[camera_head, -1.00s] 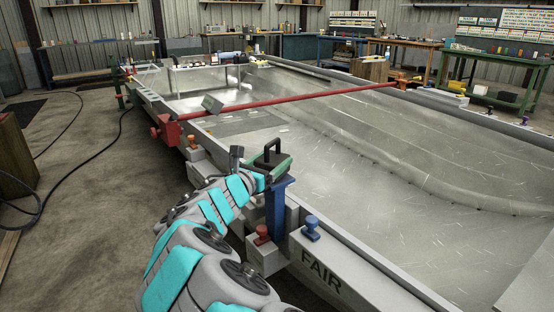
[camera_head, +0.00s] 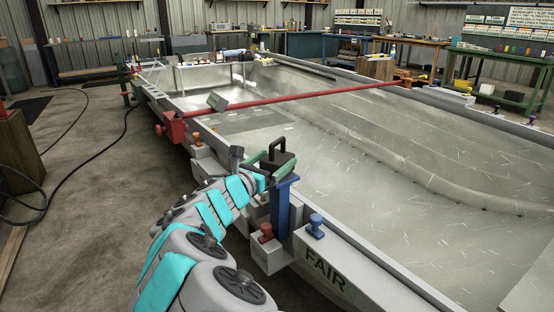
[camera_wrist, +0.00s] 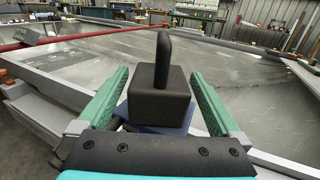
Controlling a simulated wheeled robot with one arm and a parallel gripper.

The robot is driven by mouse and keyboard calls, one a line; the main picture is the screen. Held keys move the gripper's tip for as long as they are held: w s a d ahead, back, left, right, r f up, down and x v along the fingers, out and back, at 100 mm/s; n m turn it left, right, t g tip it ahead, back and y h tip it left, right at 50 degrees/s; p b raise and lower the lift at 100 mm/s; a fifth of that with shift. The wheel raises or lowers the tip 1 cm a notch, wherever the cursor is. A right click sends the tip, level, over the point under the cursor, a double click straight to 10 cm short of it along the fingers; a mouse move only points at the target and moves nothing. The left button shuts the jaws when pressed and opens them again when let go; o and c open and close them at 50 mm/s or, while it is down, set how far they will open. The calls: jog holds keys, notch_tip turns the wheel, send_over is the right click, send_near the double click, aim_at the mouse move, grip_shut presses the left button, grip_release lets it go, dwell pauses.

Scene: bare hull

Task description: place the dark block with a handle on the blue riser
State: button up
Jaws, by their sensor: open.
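The dark block with a handle (camera_wrist: 160,98) stands upright on the blue riser (camera_head: 281,205). Its post-like handle rises above it in the wrist view, and its dark top and handle also show in the head view (camera_head: 276,158). A little blue of the riser (camera_wrist: 188,120) shows beneath the block in the wrist view. My gripper (camera_wrist: 162,100) is open, with one green finger on each side of the block and a visible gap to each. In the head view my gripper (camera_head: 271,172) is at the riser's top. The block's contact with the riser is mostly hidden.
A red knob (camera_head: 266,231) and a blue knob (camera_head: 316,226) stand near the riser on the hull edge. A red bar (camera_head: 300,97) crosses the hull. The wide metal hull floor (camera_head: 400,190) to the right is clear.

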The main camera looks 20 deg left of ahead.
jog(key=v, duration=1)
jog(key=shift+s, duration=0.15)
